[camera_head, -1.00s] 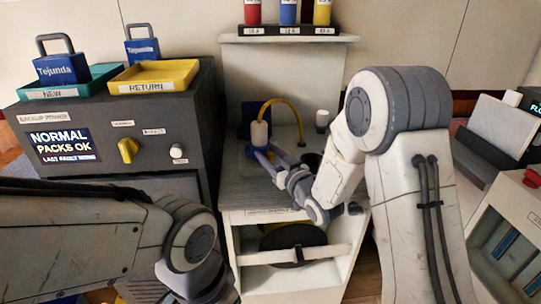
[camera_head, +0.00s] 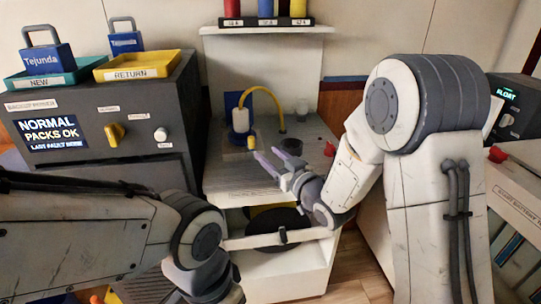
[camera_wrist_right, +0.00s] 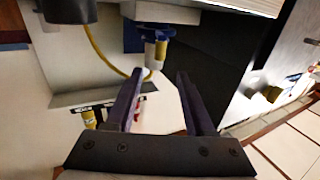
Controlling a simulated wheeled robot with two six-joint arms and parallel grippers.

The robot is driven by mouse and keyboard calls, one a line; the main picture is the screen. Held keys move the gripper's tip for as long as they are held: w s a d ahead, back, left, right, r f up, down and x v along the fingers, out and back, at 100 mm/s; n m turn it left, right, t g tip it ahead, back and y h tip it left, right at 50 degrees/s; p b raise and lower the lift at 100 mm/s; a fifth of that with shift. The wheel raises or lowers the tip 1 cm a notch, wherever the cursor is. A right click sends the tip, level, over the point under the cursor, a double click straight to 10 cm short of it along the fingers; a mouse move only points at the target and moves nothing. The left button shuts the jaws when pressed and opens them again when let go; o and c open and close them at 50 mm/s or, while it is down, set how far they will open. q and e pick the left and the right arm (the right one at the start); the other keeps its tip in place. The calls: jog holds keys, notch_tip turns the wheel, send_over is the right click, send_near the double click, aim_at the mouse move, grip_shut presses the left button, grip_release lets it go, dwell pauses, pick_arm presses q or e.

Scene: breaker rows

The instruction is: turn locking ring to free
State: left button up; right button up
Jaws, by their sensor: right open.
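A white cylindrical plug (camera_head: 241,121) with a yellow cable (camera_head: 263,92) arching from it stands by a blue plate on the workbench top. In the right wrist view the plug end (camera_wrist_right: 156,50) shows white and yellow, against a blue ring-like collar (camera_wrist_right: 157,31); I cannot tell for sure which part is the locking ring or how it is turned. My right gripper (camera_head: 270,163) is open and empty, a little in front and right of the plug. In the right wrist view its fingers (camera_wrist_right: 160,80) point toward the plug, apart from it. My left gripper is out of view.
A dark cabinet (camera_head: 90,170) with a yellow knob (camera_head: 115,133) stands left, carrying green (camera_head: 40,84) and yellow (camera_head: 145,73) trays. A shelf (camera_head: 215,30) hangs above.

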jog(key=c, duration=0.6)
jog(key=a+n+p, duration=0.1)
jog(key=n+p, duration=0.1)
jog(key=s+a+n+p, duration=0.1)
jog(key=n, duration=0.1)
jog(key=s+a+n+p, duration=0.1)
jog(key=n+p, duration=0.1)
jog(key=shift+s+n+p, duration=0.1)
jog(key=shift+n+p, duration=0.2)
grip_shut()
jog(key=w+a+n+p, duration=0.1)
jog(key=a+n+p, duration=0.1)
jog(key=n, duration=0.1)
jog(key=w+a+n+p, duration=0.1)
jog(key=w+n+p, duration=0.1)
jog(key=n+p, duration=0.1)
jog(key=w+a+n+h+p, duration=0.1)
jog(key=a+n+p, duration=0.1)
jog(key=n, duration=0.2)
jog(key=shift+w+a+f+n+t, duration=0.2)
jog(key=shift+a+f+n+t, duration=0.05)
jog(key=shift+a+n+t, duration=0.05)
jog(key=shift+w+d+p, duration=0.75)
jog(key=shift+w+d, duration=0.4)
jog(key=shift+w, duration=0.1)
jog(key=shift+w+d+f, duration=0.1)
jog(key=shift+w+d, duration=0.2)
